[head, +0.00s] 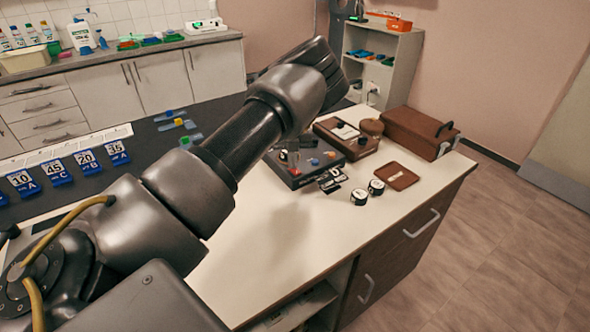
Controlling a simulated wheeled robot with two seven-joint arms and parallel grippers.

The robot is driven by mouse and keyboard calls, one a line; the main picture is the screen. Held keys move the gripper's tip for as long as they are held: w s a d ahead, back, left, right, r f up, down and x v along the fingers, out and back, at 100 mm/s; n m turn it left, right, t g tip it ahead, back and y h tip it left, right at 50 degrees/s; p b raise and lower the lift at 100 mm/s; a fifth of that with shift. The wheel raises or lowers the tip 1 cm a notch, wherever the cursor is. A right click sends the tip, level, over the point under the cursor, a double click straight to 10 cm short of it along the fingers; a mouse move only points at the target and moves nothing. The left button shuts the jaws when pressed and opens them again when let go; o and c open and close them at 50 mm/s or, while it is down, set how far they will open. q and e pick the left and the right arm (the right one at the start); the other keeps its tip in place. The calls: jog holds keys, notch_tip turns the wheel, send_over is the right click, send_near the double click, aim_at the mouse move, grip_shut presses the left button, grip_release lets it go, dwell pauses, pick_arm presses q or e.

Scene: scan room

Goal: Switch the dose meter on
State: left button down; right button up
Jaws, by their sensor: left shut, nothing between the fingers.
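I cannot tell for sure which is the dose meter. The gripper is apart from both. My right gripper is out of view.
Small black-and-white pieces (360,197) and a brown pad (397,176) lie near the table's right edge. A brown case (420,132) stands at the far corner. Blue number cards (55,172) line the left. The white worktop (300,250) in front is bare.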

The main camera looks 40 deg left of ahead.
pick_arm(q)
jog(key=shift+r+p, duration=2.5)
jog(key=shift+r, duration=0.9)
